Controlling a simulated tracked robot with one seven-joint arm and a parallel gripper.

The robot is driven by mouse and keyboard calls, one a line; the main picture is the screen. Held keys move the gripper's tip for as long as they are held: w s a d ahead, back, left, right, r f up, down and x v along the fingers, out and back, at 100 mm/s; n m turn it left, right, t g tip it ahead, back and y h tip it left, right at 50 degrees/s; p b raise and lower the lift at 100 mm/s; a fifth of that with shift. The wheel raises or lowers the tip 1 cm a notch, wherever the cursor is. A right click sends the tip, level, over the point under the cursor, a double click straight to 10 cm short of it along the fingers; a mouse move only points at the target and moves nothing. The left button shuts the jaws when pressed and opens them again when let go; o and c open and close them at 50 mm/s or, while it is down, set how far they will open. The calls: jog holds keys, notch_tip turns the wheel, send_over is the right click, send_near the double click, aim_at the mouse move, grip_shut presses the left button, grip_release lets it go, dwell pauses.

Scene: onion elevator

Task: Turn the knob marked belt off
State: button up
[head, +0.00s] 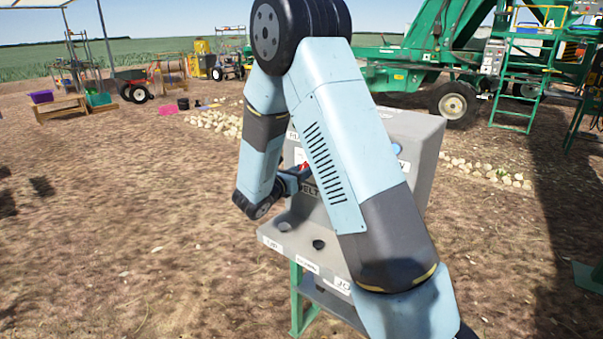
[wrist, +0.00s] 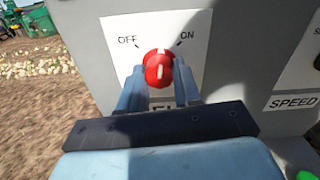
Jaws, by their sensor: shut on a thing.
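The red knob (wrist: 158,70) sits on a white plate (wrist: 185,30) marked OFF at upper left and ON at upper right. A pale line on the knob runs nearly straight up and down in the wrist view; I cannot tell exactly which mark it points to. My gripper (wrist: 159,88) is shut on the knob, one finger on each side. The label under the knob is mostly hidden by my gripper. In the head view a bit of the red knob (head: 305,165) shows beside my gripper (head: 300,172), with part of the word BELT below; my arm hides much of the panel.
The grey control box (head: 425,150) stands on a green stand (head: 303,300). A SPEED label (wrist: 292,101) and a green button (wrist: 306,175) lie to the right. Green machinery (head: 400,60) and piled onions (head: 215,122) are behind. Open dirt lies left.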

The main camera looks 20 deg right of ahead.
jog(key=n, duration=1)
jog(key=shift+a+r+n, duration=0.15)
jog(key=shift+n, duration=0.15)
dwell(0.5)
jog(key=o, duration=1.1)
jog(key=shift+c, duration=0.2)
jog(key=v, duration=1.3)
jog(key=shift+s+a, duration=0.2)
jog(key=shift+a, duration=0.05)
